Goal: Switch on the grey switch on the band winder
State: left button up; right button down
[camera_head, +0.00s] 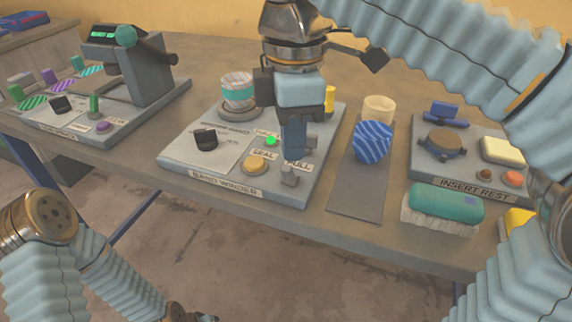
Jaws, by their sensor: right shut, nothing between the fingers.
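The band winder (230,185) is a grey panel with a nameplate on its front edge, in the middle of the table. A small grey switch-like block (289,176) stands near its front right. Another grey piece (311,142) shows just right of my fingers; I cannot tell which is the named switch. My right gripper (294,153) points down over the panel, its fingers shut and empty, behind the front block. It hides part of the panel and labels. A small green light (271,140) glows left of the fingers.
The winder also carries a striped spool (238,90), a black knob (206,139) and a yellow button (255,163). A grey mat (358,192) with a blue striped cup (373,143) lies right. The insert rest (430,178) and a teal-topped block (445,203) stand further right. A press (140,70) stands left.

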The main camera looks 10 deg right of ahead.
jog(key=shift+f+b, duration=0.4)
jog(key=shift+f, duration=0.2)
jog(key=shift+r, duration=0.1)
notch_tip(320, 180, up, 7)
jog(key=p, duration=0.6)
dwell(0.7)
